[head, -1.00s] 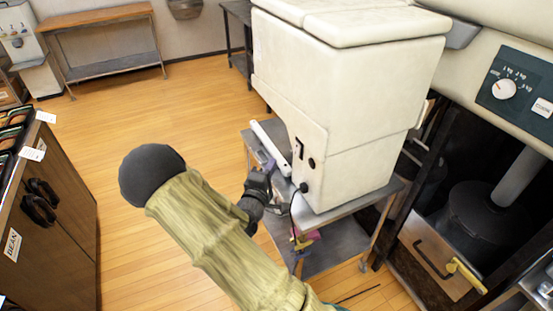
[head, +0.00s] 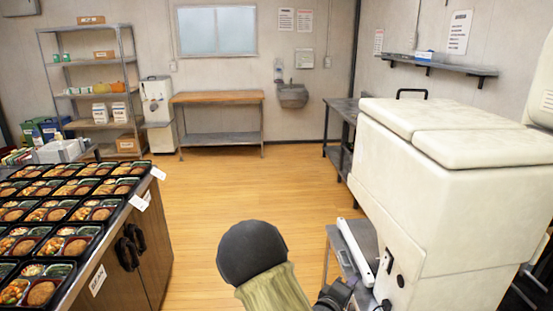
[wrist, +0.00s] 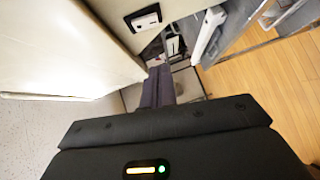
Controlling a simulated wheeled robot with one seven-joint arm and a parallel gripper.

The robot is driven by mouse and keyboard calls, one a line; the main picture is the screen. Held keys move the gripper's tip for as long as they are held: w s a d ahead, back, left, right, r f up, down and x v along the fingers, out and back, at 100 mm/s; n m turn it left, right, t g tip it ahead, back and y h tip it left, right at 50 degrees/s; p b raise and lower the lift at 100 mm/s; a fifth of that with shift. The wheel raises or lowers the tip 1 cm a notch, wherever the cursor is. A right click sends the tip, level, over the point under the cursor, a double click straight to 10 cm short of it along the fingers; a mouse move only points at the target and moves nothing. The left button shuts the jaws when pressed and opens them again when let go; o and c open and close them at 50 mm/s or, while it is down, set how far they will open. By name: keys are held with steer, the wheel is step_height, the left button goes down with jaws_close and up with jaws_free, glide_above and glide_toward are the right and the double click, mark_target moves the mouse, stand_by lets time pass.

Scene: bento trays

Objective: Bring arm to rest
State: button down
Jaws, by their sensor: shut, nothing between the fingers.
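My gripper shows in the wrist view (wrist: 158,86) as two dark purple-grey fingers, side by side and shut, with nothing held. The fingers are close to the side of a large cream machine (wrist: 60,45). In the head view my arm rises from the bottom edge, with an olive sleeve and a rounded dark joint. A dark part of my wrist shows at the bottom, beside the cream machine (head: 440,230). The fingertips cannot be made out there.
A wooden counter (head: 153,245) with several filled bento trays (head: 75,245) is at left. A wooden bench (head: 218,98) and metal shelves (head: 92,70) stand at the back. Open wooden floor (head: 220,190) lies between.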

steer(key=s+a+r+m+g+y+p, duration=0.3)
steer(key=s+r+m+g+y+p, duration=0.1)
steer(key=s, duration=0.5)
steer(key=s+a+r+m+g+y+p, duration=0.4)
steer(key=s+r+y, duration=0.3)
steer(key=s+r, duration=0.2)
steer(key=shift+s+g, duration=0.4)
steer(key=shift+g, duration=0.4)
steer(key=shift+a+r, duration=0.1)
